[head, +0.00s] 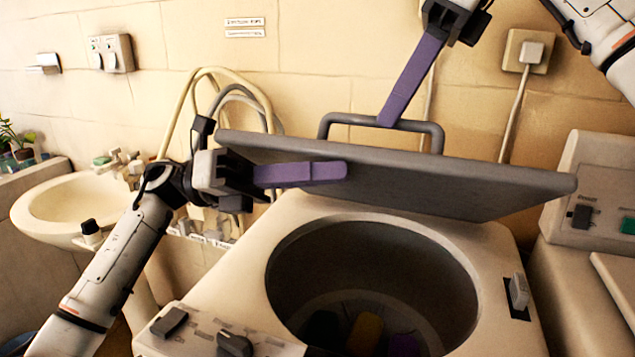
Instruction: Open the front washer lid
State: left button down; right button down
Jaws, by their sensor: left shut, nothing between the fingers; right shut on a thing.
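The front washer (255,290) is a cream top-loading machine with a round dark tub (380,270). Its grey lid (470,185) stands raised and tilted above the tub, with the opening uncovered in front. A grey bar handle (345,119) shows on the lid's far side. My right gripper (392,118) reaches down from the top with its purple fingers shut on the lid handle. My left gripper (340,171) is shut and empty, its purple fingers pointing right in front of the lid's left part. I cannot tell whether they touch the lid.
A cream washbasin (70,205) with a tap stands at the left. Hoses (205,85) loop behind the lid by the tiled wall. Another machine with a control panel (598,195) stands at the right. Some coloured items (365,330) lie inside the tub.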

jog(key=shift+w+d+f, duration=0.1)
jog(key=shift+w+f, duration=0.05)
jog(key=shift+f, duration=0.3)
jog(key=shift+w+d+f, duration=0.1)
jog(key=shift+w+f, duration=0.05)
jog(key=shift+f, duration=0.25)
jog(key=c, duration=2)
grip_release()
jog(key=shift+o, duration=1.2)
jog(key=shift+w+f, duration=0.15)
jog(key=shift+w, duration=0.15)
jog(key=shift+s+r, duration=0.1)
jog(key=shift+r, duration=0.15)
